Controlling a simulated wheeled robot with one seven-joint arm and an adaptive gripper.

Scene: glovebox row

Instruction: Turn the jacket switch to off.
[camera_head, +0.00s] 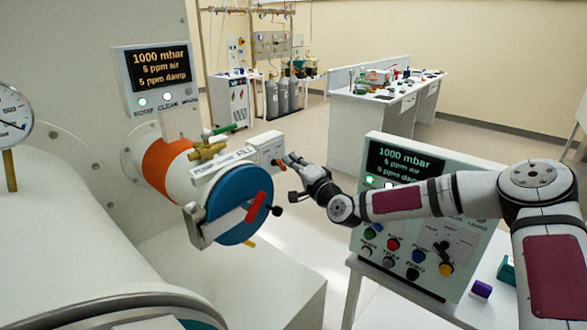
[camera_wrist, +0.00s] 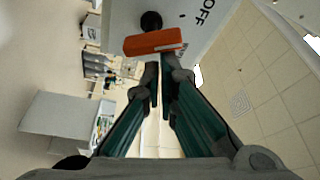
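The jacket switch is a white box (camera_head: 265,149) on top of the round port, with a small red lever (camera_head: 277,163) on its right face. In the wrist view the orange-red lever (camera_wrist: 155,42) lies crosswise just beyond my fingertips, with the word OFF (camera_wrist: 205,12) printed to its upper right. My gripper (camera_head: 288,161) is right beside the lever in the head view. In the wrist view my gripper's fingertips (camera_wrist: 161,72) are almost together, with nothing seen between them. I cannot tell whether they touch the lever.
Below the switch is a blue round door (camera_head: 232,205) with a red handle (camera_head: 256,207). A green-handled brass valve (camera_head: 208,150) stands left of the switch. A control panel (camera_head: 425,215) stands beneath my arm. A lab bench (camera_head: 372,108) is farther back.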

